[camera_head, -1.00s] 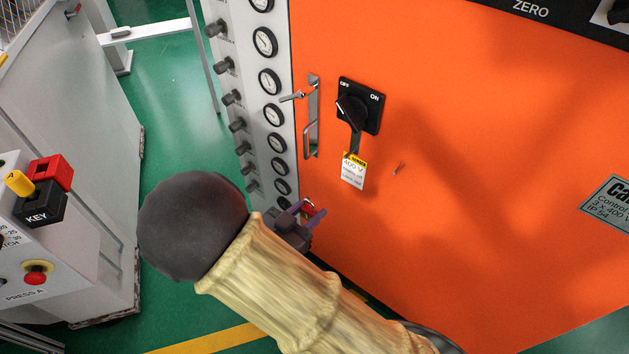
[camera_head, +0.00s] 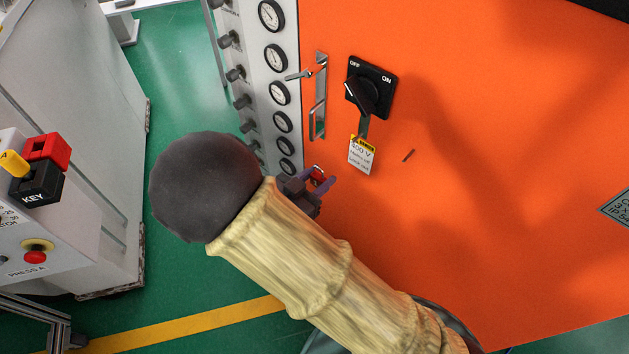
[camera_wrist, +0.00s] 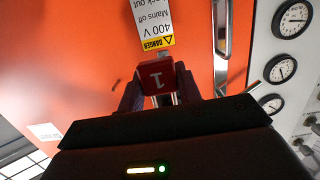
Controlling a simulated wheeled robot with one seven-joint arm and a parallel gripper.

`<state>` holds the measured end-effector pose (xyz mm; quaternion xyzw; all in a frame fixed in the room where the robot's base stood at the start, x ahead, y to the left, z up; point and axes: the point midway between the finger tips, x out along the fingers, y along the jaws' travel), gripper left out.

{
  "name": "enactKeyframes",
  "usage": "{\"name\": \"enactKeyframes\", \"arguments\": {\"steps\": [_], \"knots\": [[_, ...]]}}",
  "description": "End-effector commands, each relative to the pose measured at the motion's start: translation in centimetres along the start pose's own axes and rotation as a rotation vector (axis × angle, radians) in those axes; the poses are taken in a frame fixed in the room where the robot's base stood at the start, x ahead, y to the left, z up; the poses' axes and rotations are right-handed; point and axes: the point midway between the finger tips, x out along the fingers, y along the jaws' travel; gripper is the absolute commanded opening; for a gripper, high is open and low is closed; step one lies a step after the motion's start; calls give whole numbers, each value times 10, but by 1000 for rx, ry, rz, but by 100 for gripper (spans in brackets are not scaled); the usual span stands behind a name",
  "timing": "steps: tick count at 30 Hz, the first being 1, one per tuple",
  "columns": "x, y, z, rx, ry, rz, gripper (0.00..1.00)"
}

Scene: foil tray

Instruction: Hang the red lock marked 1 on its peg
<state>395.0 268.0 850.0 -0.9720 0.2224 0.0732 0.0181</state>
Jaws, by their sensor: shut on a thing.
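The red lock (camera_head: 319,175) is small and mostly covered by my fingers in the head view. In the wrist view its red body (camera_wrist: 156,76) shows a white 1, upside down in the picture, between my fingers. My gripper (camera_head: 321,180) is shut on it, in front of the orange door (camera_head: 480,220), below and left of the hanging 400 V tag (camera_head: 361,157). A thin peg (camera_head: 408,156) sticks out of the door right of the tag; it also shows in the wrist view (camera_wrist: 116,83), left of the lock. Lock and peg are apart.
A black OFF/ON switch (camera_head: 371,88) sits above the tag. A door handle (camera_head: 319,95) and a column of gauges (camera_head: 276,58) lie to the left. A grey console with a KEY block (camera_head: 34,182) stands at far left. The door around the peg is clear.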

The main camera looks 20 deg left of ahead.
Motion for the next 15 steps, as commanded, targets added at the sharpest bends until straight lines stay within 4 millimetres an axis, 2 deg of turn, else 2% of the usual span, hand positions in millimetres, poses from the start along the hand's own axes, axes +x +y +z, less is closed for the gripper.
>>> {"name": "enactKeyframes", "arguments": {"steps": [7,15], "knots": [[19,0,-1,0,1,0,11],[26,0,-4,-1,0,-1,11]]}}
